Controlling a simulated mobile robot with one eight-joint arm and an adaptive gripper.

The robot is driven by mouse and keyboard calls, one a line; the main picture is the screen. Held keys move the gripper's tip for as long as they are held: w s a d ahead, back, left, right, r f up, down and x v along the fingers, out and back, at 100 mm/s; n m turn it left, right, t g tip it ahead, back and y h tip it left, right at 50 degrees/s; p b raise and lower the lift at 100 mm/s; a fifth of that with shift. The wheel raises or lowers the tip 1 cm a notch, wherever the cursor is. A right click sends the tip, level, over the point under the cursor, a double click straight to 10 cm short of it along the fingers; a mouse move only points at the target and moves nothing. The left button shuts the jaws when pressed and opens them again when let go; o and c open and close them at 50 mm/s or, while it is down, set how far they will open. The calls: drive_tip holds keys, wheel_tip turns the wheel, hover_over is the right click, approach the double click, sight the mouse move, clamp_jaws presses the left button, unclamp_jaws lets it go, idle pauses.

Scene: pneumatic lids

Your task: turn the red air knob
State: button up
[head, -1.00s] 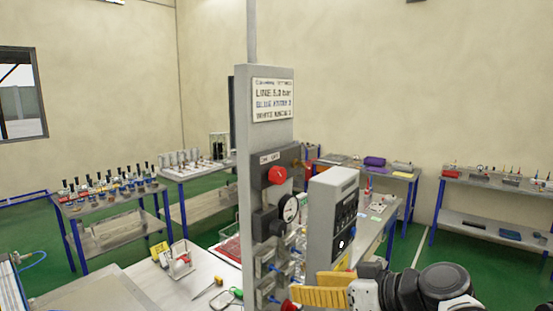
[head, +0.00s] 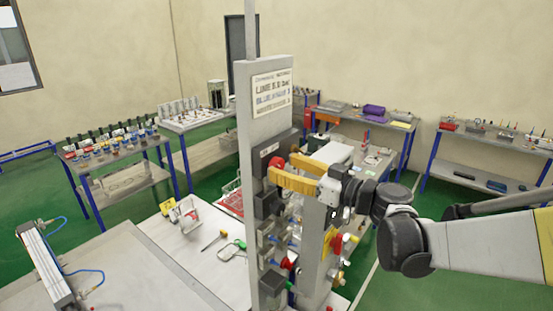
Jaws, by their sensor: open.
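The red air knob (head: 274,164) sits high on the grey upright panel (head: 257,140), on a dark block below the white text sign. My gripper (head: 281,169) has yellow fingers and comes in from the right. It is open, with its fingertips at the knob. One finger partly covers the knob, so I cannot tell whether the fingers are around it or touching it.
Below the knob are more dark fittings and a red button (head: 286,263). A grey box (head: 331,153) stands just behind my gripper. The white bench (head: 180,245) holds a screwdriver (head: 214,240) and a wire basket (head: 192,213).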

drive_tip(key=shift+x, duration=1.3)
drive_tip(key=c, duration=1.2)
